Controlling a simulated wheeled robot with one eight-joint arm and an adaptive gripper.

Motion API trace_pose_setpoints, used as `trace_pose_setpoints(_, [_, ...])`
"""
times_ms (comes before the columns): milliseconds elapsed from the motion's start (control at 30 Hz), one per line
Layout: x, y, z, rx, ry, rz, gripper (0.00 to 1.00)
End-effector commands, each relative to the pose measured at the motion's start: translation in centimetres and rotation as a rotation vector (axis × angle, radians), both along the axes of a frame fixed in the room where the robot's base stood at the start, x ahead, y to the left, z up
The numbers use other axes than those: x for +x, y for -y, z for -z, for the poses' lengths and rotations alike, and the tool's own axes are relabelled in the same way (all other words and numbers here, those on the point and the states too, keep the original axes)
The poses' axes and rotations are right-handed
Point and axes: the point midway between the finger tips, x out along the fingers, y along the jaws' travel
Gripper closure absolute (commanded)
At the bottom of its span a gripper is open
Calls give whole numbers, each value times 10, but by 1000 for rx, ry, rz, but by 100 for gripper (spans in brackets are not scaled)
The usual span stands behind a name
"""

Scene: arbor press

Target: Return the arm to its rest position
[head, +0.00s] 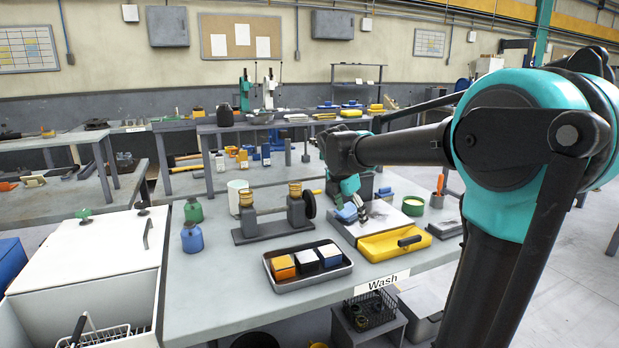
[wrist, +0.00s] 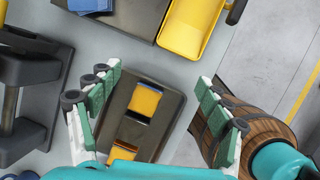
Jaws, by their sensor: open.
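My arm reaches in from the right in the head view. My gripper (head: 358,205) hangs above the wash bench, over the grey plate beside the yellow tray. In the wrist view my gripper (wrist: 158,100) has its two green-and-white fingers spread wide apart, with nothing held between them.
A yellow tray (head: 395,246) lies at the bench's front right. A grey stand with brass rollers (head: 272,229) and blue and green bottles (head: 192,237) stand left of my gripper. A wooden barrel (wrist: 262,120) shows by the right finger in the wrist view.

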Motion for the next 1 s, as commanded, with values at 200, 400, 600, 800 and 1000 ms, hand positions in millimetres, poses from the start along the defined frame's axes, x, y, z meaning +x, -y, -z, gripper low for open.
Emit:
trace_pose_setpoints(200, [-21, 14, 23, 88, 50, 203, 22])
trace_pose_setpoints(400, [-52, 30, 56, 213, 118, 492, 22])
trace_pose_setpoints(600, [-107, 51, 108, 413, 207, 963, 22])
trace_pose_setpoints(800, [-168, 64, 159, 620, 277, 1465, 22])
trace_pose_setpoints(1000, [-215, 68, 195, 772, 309, 1854, 22])
